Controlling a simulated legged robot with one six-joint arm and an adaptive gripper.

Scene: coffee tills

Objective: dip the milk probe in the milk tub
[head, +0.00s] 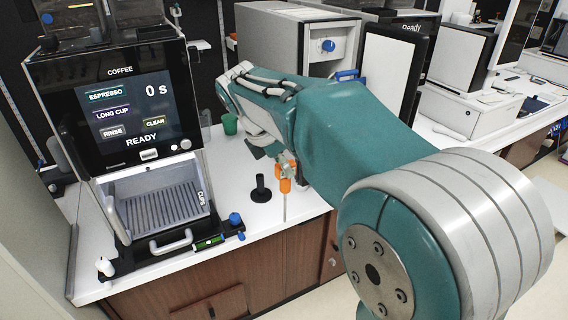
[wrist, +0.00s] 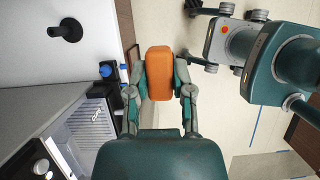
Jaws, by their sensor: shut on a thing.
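The milk probe has an orange handle (head: 286,184) and a thin pale rod pointing down. My gripper (head: 287,170) is shut on that handle, above the front edge of the white counter. In the wrist view the orange handle (wrist: 159,73) sits between the two fingers of my gripper (wrist: 159,92), and the rod is hidden behind it. A black stand (head: 261,189) with a round base and short post is on the counter, left of the probe; the wrist view also shows it (wrist: 66,29). I cannot pick out the milk tub for sure; my arm covers part of the counter.
The coffee machine (head: 122,95) stands at left, its drip tray (head: 160,208) in front. A small green cup (head: 230,124) stands farther back. A grey box with a blue knob (head: 295,45) stands behind my arm. White counter (head: 225,165) is clear around the stand.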

